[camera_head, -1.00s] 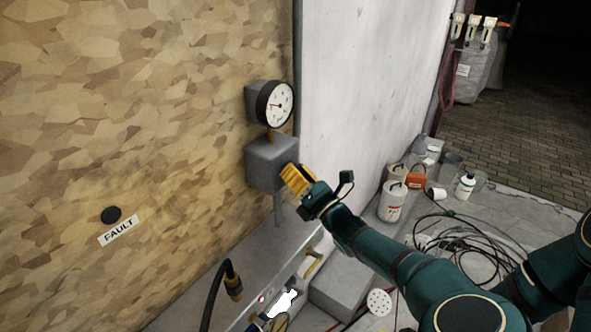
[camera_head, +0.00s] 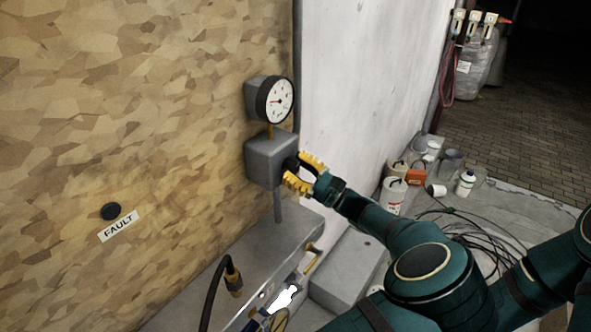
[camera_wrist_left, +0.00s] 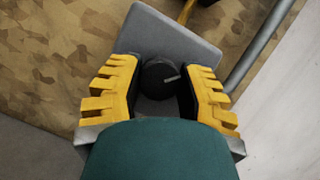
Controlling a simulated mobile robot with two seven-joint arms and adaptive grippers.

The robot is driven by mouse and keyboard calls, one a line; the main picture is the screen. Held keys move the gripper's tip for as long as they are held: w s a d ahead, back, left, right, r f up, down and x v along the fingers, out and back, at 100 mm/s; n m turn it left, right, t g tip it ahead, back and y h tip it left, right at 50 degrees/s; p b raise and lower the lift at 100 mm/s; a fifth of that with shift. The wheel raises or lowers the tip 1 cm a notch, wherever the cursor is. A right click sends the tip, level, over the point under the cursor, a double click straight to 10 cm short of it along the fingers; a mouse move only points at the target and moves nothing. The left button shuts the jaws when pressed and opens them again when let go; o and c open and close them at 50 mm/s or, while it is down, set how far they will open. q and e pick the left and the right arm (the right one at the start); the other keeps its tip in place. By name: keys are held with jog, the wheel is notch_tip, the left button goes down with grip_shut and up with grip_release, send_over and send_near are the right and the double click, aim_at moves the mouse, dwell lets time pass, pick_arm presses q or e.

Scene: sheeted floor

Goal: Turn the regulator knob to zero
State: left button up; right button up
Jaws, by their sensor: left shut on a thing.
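The regulator knob (camera_wrist_left: 160,80) is black and round with a pale pointer line aimed to the right in the left wrist view. It sits on the front of a grey regulator box (camera_head: 266,157) on the wooden wall; in the head view it is partly hidden by my fingers. My left gripper (camera_head: 305,172) has its yellow toothed fingers on both sides of the knob and is shut on it. A white round gauge (camera_head: 279,100) with a black rim and a dark needle is above the box. My right gripper is not in view.
A black button (camera_head: 111,212) and a FAULT label (camera_head: 118,228) are on the wall at left. A grey ledge (camera_head: 270,245) and a black hose (camera_head: 216,288) are below the box. Cables (camera_head: 465,228) and containers (camera_head: 466,183) lie on the floor at right.

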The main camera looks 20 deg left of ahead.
pick_arm(q)
jog(key=n+g, duration=0.1)
jog(key=n, duration=0.2)
jog(key=n+g+b, duration=0.1)
jog(key=n+g, duration=0.1)
jog(key=n, duration=0.1)
jog(key=shift+h, duration=0.3)
jog(key=n+g+b, duration=0.1)
jog(key=n, duration=0.1)
jog(key=n+g+h, duration=0.1)
jog(key=n, duration=0.2)
jog(key=shift+r+b, duration=0.1)
jog(key=shift+b, duration=0.25)
jog(key=shift+n, duration=0.4)
jog(key=o, duration=1.2)
jog(key=shift+a, duration=0.15)
jog(key=d, duration=0.4)
jog(key=d+f, duration=0.1)
jog(key=d, duration=0.3)
jog(key=d+f, duration=0.1)
jog(key=d, duration=0.3)
jog(key=shift+w, duration=0.1)
